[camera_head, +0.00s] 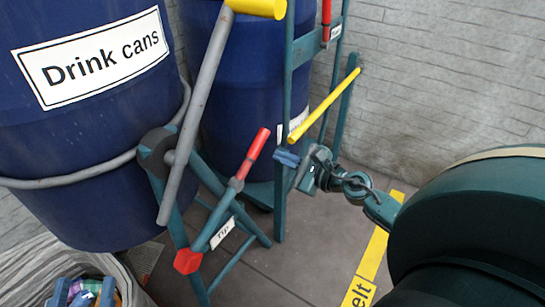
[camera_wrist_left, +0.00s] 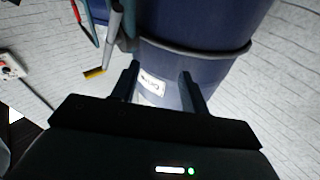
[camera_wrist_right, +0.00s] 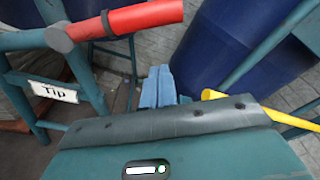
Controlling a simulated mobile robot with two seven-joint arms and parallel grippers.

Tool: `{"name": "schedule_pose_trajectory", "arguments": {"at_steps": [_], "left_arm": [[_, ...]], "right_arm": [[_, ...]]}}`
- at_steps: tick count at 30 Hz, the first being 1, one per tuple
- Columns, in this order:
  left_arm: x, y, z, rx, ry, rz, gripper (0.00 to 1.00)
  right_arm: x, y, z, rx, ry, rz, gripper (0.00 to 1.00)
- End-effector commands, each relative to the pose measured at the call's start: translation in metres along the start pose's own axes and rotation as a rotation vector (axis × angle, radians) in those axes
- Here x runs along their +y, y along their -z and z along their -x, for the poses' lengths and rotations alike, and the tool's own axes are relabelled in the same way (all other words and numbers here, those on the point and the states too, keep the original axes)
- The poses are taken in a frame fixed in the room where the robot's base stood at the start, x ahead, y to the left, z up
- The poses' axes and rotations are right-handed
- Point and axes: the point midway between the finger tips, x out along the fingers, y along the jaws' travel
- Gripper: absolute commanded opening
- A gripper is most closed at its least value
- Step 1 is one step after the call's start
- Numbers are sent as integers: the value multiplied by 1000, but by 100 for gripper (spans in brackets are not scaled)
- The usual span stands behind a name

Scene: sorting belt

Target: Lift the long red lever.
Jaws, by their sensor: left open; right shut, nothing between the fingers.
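A lever with a long red grip (camera_head: 256,153) rises at a slant from a teal frame, above a "Tip" label (camera_head: 222,233). In the right wrist view the red grip (camera_wrist_right: 145,18) crosses the top, with its grey collar at the left. My right gripper (camera_head: 287,158) is shut and empty, a little to the right of the red grip and apart from it. Its pale blue fingers (camera_wrist_right: 158,88) are below the grip in the right wrist view. My left gripper (camera_wrist_left: 159,72) is open and empty, pointing towards a blue barrel; it is outside the head view.
A grey lever with a yellow end (camera_head: 255,8) stands left of the red grip. A yellow bar (camera_head: 325,105) is close to my right gripper. Another red handle (camera_head: 326,12) is higher up. A "Drink cans" barrel (camera_head: 85,200) fills the left. A red knob (camera_head: 187,261) sits lower.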

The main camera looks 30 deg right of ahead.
Motion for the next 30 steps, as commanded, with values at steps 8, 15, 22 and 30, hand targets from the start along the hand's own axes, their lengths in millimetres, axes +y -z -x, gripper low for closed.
{"name": "schedule_pose_trajectory", "arguments": {"at_steps": [8, 15, 22, 30], "left_arm": [[1, -2, 0, 7, -1, 17, 45], [1, -2, 0, 7, -1, 21, 45], [1, -2, 0, 7, -2, 21, 45], [1, -1, 0, 9, -2, 21, 45]], "right_arm": [[2, 1, 46, 2, -2, -4, 0], [0, 0, 60, 0, -1, -1, 0], [0, 0, 61, 0, -1, -1, 0], [0, 0, 60, 0, -1, 0, 0]]}}
